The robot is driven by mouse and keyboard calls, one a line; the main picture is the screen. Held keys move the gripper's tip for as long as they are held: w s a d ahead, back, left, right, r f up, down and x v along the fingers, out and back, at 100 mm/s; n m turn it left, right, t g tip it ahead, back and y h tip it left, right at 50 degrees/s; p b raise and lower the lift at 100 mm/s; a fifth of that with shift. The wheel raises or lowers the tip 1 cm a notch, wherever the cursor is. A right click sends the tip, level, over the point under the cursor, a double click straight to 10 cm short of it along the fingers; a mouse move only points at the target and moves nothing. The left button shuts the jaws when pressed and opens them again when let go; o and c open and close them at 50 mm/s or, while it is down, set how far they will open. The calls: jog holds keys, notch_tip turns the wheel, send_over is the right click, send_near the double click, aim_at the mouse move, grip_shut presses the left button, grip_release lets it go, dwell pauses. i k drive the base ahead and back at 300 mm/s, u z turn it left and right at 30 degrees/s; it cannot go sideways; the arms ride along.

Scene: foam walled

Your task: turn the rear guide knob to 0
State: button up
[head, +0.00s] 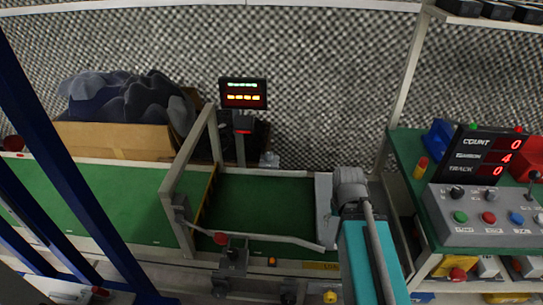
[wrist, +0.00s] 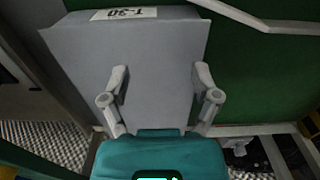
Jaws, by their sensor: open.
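In the head view my teal arm covers part of the belt's right end, and the fingers do not show. A red knob (head: 221,238) sits by the front guide rail (head: 270,238) of the green belt (head: 265,203). A yellow knob (head: 330,297) is at the bottom. I cannot make out which knob is the rear guide knob, nor any setting.
A lit display (head: 243,93) stands behind the belt. A cardboard box (head: 115,141) with dark cloth is at back left. At right, a control panel (head: 485,218) with buttons and a counter board (head: 487,155) stand on a green table. Dark blue posts (head: 75,175) cross the left side.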

aim_at(269, 156)
jog(key=k, duration=1.35)
jog(key=z, duration=0.35)
jog(key=i, duration=1.65)
jog(key=u, duration=1.05)
jog(key=i, duration=0.25)
